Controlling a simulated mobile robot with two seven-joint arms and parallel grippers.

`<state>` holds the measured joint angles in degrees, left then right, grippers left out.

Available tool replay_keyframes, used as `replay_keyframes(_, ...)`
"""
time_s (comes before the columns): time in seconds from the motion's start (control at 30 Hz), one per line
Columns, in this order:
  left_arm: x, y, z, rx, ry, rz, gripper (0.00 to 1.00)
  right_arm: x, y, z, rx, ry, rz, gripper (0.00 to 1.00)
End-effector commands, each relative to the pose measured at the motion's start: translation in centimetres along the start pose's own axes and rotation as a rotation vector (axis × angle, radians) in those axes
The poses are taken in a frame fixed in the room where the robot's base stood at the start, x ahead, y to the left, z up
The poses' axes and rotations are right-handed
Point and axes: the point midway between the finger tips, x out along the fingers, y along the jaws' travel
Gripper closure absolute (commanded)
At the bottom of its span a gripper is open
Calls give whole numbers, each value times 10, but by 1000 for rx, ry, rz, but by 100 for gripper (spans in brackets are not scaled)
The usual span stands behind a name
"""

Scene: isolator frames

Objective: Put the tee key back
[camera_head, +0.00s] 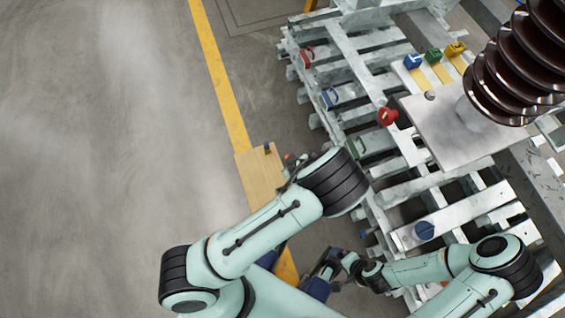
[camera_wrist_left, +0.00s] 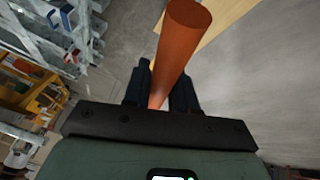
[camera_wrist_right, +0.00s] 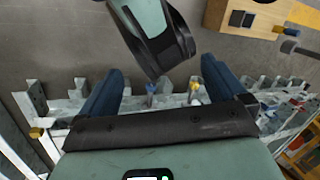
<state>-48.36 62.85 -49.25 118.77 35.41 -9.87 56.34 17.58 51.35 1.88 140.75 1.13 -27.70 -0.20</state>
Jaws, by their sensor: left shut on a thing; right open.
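My left gripper (camera_wrist_left: 162,90) is shut on an orange-brown round bar (camera_wrist_left: 188,40), which looks like the tee key's handle. The bar sticks out beyond the fingers; the rest of the key is hidden. In the head view my left forearm mostly covers this gripper, beside a pale wooden block (camera_head: 258,178). The block also shows at the top of the right wrist view (camera_wrist_right: 262,14), with dark square openings in its face. My right gripper (camera_wrist_right: 162,88) is open and empty; in the head view it is low in the middle (camera_head: 322,274).
A grey slatted metal frame (camera_head: 375,95) fills the right side, with red, blue, green and yellow fittings. A brown ribbed insulator (camera_head: 510,70) stands over a metal plate (camera_head: 445,130). A yellow floor line (camera_head: 218,70) runs past the block. Floor at left is clear.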

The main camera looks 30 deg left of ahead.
Motion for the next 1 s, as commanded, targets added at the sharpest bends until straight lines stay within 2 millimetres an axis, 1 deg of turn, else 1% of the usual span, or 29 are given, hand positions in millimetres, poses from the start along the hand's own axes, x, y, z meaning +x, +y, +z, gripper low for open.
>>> replay_keyframes(0.03, 9, -11, -2, -72, 26, -39, 100, -1, 0, 1, -1, -3, 0, 2)
replay_keyframes(0.1, 19, -23, -8, -185, 52, -90, 100, -2, -1, 3, -1, -7, 0, 2)
replay_keyframes(0.2, 29, -35, -20, -328, 84, -154, 100, -3, -1, 5, -1, -12, -1, 2)
replay_keyframes(0.3, 33, -40, -29, -407, 100, -188, 100, -4, -1, 6, -2, -16, -1, 2)
replay_keyframes(0.4, 40, -44, -30, -436, 105, -204, 100, -1, -1, 4, -1, -11, 0, 2)
replay_keyframes(0.47, 49, -46, -27, -441, 106, -208, 100, 3, 1, -1, 0, 1, 0, 2)
replay_keyframes(0.8, 130, -66, 12, -436, 104, -209, 100, 30, 12, -45, 10, 122, 7, 2)
replay_keyframes(0.9, 150, -71, 22, -435, 103, -207, 100, 36, 15, -57, 13, 154, 9, 2)
replay_keyframes(1.0, 164, -74, 28, -437, 103, -206, 100, 39, 17, -66, 14, 180, 11, 2)
